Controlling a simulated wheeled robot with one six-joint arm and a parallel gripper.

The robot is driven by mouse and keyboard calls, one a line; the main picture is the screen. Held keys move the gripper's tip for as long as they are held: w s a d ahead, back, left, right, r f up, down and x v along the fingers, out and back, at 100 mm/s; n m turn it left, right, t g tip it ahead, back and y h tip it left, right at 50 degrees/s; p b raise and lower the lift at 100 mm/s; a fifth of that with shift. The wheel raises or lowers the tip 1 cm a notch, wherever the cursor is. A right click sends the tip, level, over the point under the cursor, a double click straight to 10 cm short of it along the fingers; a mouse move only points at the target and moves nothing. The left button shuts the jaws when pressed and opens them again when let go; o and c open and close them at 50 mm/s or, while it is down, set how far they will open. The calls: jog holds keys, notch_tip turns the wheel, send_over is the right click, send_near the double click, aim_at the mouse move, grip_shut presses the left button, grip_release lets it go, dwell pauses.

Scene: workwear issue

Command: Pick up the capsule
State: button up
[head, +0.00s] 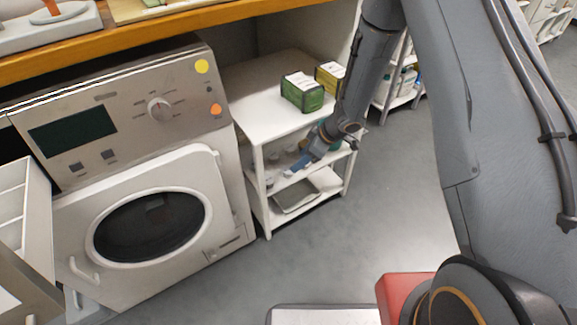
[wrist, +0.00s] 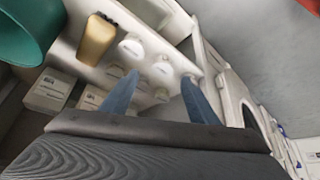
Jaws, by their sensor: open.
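My gripper (head: 303,163) reaches into the middle shelf of the white cart from its right side. In the wrist view its two blue fingers (wrist: 160,80) are apart, with nothing held between them. Several small white rounded pieces lie on the shelf ahead of and between the fingers; one, possibly the capsule (wrist: 161,67), shows between the fingertips. Another white piece (wrist: 131,47) lies farther off, to the left. I cannot tell for certain which piece is the capsule. In the head view my gripper and the cart top hide much of this shelf.
The white cart (head: 243,96) carries a green box (head: 302,92) and a yellow box (head: 330,76) on top. A washing machine (head: 133,165) stands left of it. In the wrist view a tan bottle (wrist: 97,40) and a teal container (wrist: 28,30) are near. Open floor lies right.

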aim_at(288, 172)
jog(key=b+x, duration=0.2)
jog(key=x, duration=0.5)
jog(key=shift+s+a+f, duration=0.1)
jog(key=shift+a+f, duration=0.1)
jog(key=shift+f, duration=0.1)
jog(key=c, duration=1.1)
